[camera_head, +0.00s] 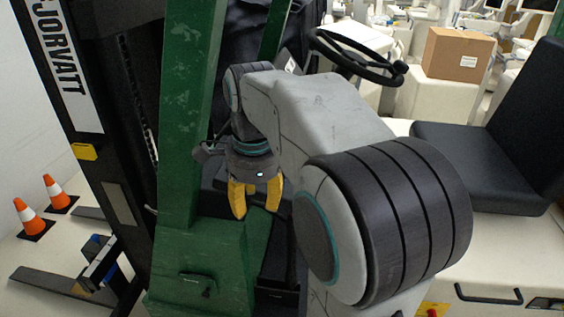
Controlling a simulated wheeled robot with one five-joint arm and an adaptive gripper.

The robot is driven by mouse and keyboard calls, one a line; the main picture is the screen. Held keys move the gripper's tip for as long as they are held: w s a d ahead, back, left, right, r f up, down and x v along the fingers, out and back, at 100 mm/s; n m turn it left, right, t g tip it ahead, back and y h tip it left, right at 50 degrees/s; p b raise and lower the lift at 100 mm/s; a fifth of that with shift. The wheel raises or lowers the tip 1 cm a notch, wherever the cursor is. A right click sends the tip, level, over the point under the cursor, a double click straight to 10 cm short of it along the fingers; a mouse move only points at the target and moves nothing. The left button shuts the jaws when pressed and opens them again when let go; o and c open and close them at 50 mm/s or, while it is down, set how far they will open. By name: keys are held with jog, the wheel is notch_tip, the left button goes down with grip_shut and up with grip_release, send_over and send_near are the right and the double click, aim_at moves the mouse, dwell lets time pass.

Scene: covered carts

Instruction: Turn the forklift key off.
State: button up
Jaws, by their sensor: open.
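The forklift has a green frame post (184,130), a black steering wheel (352,57) and a dark seat (480,160). I cannot make out its key; my arm covers much of the area below the steering wheel. My gripper (256,205) has yellow fingers that point down and stand apart with nothing between them. It is just right of the green post and left of the steering wheel, in front of the dark footwell.
A red button on a yellow plate (432,309) is at the bottom. A cardboard box (465,54) stands behind the seat. Two orange cones (31,219) stand on the floor at left. The green post and steering wheel are close to my arm.

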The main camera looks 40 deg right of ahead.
jog(key=w+d+r+m+p, duration=0.1)
jog(key=w+d+m, duration=0.1)
jog(key=m, duration=0.3)
jog(key=w+d+r+m+g+p, duration=0.1)
jog(key=d+r+m+p, duration=0.1)
jog(key=d+m, duration=0.3)
jog(key=w+d+r+m+p, duration=0.1)
jog(key=w+d+r+m, duration=0.1)
jog(key=m, duration=0.4)
jog(key=shift+w+d+r+m+g, duration=0.1)
jog(key=shift+w+d+m+g, duration=0.1)
jog(key=shift+d, duration=0.15)
jog(key=shift+w+d+r+m+g, duration=0.1)
jog(key=shift+d+m, duration=0.1)
jog(key=shift+d, duration=0.15)
jog(key=shift+d+f, duration=0.1)
jog(key=shift+f, duration=3.55)
grip_shut()
